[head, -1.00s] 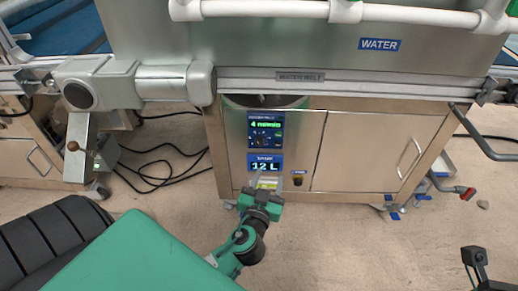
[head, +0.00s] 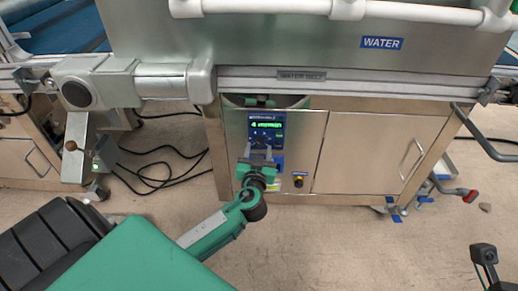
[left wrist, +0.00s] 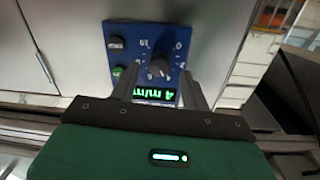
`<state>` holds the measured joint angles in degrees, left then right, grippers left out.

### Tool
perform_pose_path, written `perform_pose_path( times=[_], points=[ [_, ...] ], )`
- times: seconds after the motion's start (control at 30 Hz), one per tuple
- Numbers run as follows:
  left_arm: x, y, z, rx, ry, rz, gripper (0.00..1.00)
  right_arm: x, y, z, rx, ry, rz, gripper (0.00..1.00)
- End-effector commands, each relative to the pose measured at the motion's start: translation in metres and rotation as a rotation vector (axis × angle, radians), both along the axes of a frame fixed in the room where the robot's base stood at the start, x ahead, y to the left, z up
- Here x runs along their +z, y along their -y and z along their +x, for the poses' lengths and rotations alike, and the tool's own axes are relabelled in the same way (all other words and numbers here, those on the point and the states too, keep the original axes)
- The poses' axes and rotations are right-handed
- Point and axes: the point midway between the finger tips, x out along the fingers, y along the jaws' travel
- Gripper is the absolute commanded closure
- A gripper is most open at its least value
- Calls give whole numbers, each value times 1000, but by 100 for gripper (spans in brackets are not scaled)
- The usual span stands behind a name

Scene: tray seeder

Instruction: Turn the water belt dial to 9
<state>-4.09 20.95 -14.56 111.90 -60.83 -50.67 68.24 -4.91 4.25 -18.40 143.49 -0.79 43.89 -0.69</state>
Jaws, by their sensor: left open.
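The water belt panel is a blue plate with a black dial on the cabinet front. It shows in the head view (head: 279,121) and upside down in the left wrist view (left wrist: 118,30). The dial (left wrist: 157,66) has numbers around it. A green display (head: 266,125) beside the dial reads 4 m/min. My left gripper (head: 258,151) is open in front of the panel's lower part. In the left wrist view its fingers lie on either side of the dial; contact cannot be told. My right gripper is not clearly in view.
A lower blue display and a small black knob (head: 298,181) sit below the panel; my left gripper partly hides the display. A cabinet door (head: 375,155) is to the right. Black cables lie on the floor left.

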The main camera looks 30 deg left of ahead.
Motion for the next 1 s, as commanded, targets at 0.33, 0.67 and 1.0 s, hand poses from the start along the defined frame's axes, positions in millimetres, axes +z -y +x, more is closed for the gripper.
perform_pose_path(
  times=[0.33,0.67,1.0],
  points=[
    [0,-9,16,-1,0,-1,53,4,-4,1,14,9,1,64],
    [0,-9,16,-1,0,-1,82,3,-3,2,11,9,3,64],
    [0,-9,16,-1,-10,15,98,2,-2,2,6,-1,4,64]
  ],
)
